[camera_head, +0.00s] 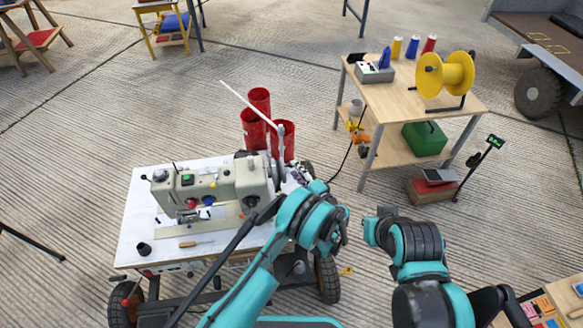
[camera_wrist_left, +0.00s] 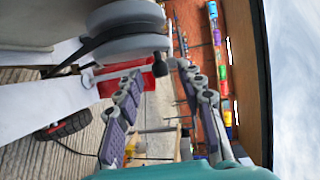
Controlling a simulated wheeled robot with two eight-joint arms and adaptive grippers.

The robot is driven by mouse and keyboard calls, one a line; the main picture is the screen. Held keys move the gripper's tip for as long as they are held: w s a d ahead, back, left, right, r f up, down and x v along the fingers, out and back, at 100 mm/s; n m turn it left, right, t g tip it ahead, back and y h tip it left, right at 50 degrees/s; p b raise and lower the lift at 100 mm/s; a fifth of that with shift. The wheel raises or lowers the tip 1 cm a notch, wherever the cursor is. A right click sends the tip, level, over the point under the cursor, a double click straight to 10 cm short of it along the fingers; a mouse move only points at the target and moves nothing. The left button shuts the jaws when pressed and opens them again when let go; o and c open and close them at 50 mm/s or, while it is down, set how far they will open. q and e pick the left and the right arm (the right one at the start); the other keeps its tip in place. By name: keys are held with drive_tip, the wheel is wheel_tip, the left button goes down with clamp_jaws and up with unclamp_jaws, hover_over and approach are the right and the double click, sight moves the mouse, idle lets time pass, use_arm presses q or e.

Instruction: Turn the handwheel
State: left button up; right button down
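A grey-green sewing machine (camera_head: 220,184) stands on a white-topped wheeled cart (camera_head: 140,225). Its handwheel (camera_head: 274,172) is at the machine's right end, partly hidden in the head view. In the left wrist view the handwheel (camera_wrist_left: 125,20) shows large at the upper left as stacked grey discs, with a small black knob (camera_wrist_left: 150,69) below. My left gripper (camera_head: 298,173) is beside the handwheel; in its wrist view the fingers (camera_wrist_left: 160,82) are apart with nothing between them, and contact with the wheel cannot be told. My right gripper (camera_head: 383,212) is away from the cart, its fingers unclear.
Red cylinders (camera_head: 259,105) stand behind the machine. A black cup (camera_head: 144,249) and a small wooden-handled tool (camera_head: 197,242) lie on the cart top. A wooden shelf table (camera_head: 415,95) with a yellow spool (camera_head: 445,74) stands at the back right. Open floor lies between them.

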use_arm(q)
drive_tip(key=shift+b+x, duration=0.4)
drive_tip(key=shift+x, duration=1.4)
drive_tip(key=shift+c, duration=0.3)
clamp_jaws()
drive_tip(key=shift+w+r+g+h, duration=0.15)
drive_tip(key=shift+w+g+h, duration=0.05)
drive_tip(key=shift+g+h, duration=0.25)
drive_tip(key=shift+w+m+g+p, duration=0.1)
drive_tip(key=shift+m+g+p, duration=0.2)
drive_tip(key=shift+m+g, duration=0.1)
drive_tip(key=shift+o, duration=0.3)
unclamp_jaws()
